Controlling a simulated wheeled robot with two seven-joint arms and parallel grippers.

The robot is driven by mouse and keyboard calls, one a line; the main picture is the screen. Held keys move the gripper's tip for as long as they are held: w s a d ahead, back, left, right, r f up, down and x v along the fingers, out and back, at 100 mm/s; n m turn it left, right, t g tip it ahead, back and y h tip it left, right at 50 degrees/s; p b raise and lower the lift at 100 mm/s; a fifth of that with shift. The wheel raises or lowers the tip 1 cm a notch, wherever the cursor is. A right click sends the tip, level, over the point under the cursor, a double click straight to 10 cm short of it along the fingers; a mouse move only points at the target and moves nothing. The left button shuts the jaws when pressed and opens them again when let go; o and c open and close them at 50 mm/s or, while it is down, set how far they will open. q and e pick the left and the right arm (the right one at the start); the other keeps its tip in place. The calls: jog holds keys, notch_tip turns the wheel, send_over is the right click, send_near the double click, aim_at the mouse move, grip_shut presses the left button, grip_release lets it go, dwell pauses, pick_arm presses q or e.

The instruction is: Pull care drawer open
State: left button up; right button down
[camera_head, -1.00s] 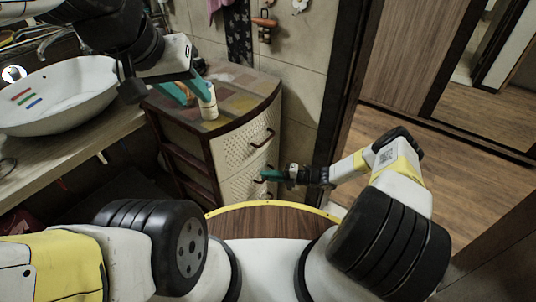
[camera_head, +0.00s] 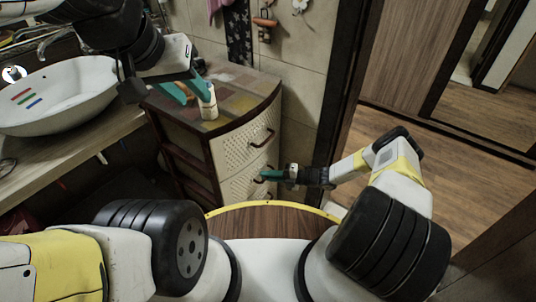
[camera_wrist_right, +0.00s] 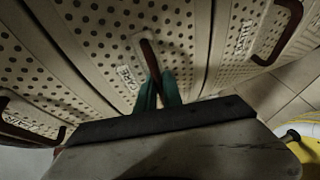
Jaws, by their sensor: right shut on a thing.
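The pale perforated cabinet (camera_head: 241,147) has drawers with dark brown curved handles. My right gripper (camera_head: 272,175) is at the front of a lower drawer (camera_head: 238,188), below the drawer with the upper handle (camera_head: 263,138). In the right wrist view, my right gripper's teal fingers (camera_wrist_right: 159,92) are closed on a brown handle (camera_wrist_right: 150,57). A small label (camera_wrist_right: 127,76) sits beside that handle, too small to read surely. No clear gap shows around this drawer front. My left gripper (camera_head: 191,92) is above the cabinet top, teal fingers apart, next to a small whitish bottle (camera_head: 209,105).
A white basin (camera_head: 60,98) stands on the counter at the left. Other drawer handles (camera_wrist_right: 280,32) show in the right wrist view. A wall and door frame stand right of the cabinet. Open wooden floor (camera_head: 480,200) lies at the right.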

jog(key=shift+s+d, duration=0.1)
jog(key=shift+d, duration=0.05)
jog(key=s+d, duration=0.8)
jog(key=d, duration=0.3)
jog(key=s+d, duration=0.8)
jog(key=d, duration=0.3)
jog(key=shift+s+d, duration=0.2)
jog(key=c, duration=1.8)
grip_release()
jog(key=shift+o, duration=0.2)
jog(key=v, duration=0.7)
jog(key=shift+d, duration=0.4)
jog(key=shift+r, duration=0.15)
